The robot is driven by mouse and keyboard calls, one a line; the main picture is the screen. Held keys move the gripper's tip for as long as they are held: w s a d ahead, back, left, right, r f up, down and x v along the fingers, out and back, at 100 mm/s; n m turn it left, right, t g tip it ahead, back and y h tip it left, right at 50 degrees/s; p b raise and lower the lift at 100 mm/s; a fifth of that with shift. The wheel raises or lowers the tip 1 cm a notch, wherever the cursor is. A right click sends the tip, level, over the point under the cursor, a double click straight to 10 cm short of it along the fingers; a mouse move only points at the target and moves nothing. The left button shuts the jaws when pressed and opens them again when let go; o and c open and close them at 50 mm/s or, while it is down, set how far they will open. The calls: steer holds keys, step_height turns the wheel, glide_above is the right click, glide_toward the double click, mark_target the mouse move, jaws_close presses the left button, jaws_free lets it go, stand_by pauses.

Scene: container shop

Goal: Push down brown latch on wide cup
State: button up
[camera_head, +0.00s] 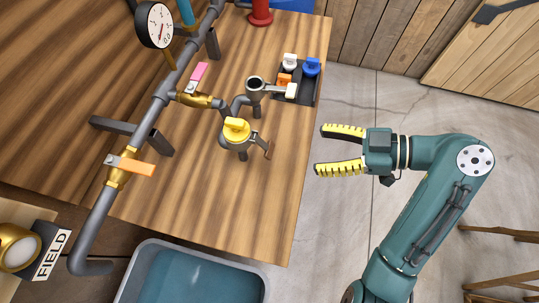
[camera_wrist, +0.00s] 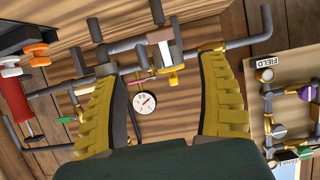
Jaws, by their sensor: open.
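A grey cup-like fitting (camera_head: 242,145) stands on the wooden bench, topped by a yellow cap (camera_head: 237,126). My gripper (camera_head: 322,150) is open and empty, right of the bench edge, fingers pointing left toward the yellow-capped cup with a clear gap. The wrist view shows both yellow fingers apart, with the fittings beyond them, including a yellow part (camera_wrist: 177,76); latch details there are unclear.
A dark tray (camera_head: 301,98) holds blue, white and orange parts. A grey pipe with a pink-handled valve (camera_head: 199,76), an orange-handled valve (camera_head: 131,165) and a gauge (camera_head: 155,25) runs along the left. A blue bin (camera_head: 190,275) stands in front. The bench's right front is clear.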

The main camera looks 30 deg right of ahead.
mark_target(270, 149)
steer(key=b+x, duration=0.9)
steer(key=x, duration=0.3)
steer(key=shift+a+f, duration=0.2)
steer(key=shift+a, duration=0.2)
steer(key=c, duration=1.2)
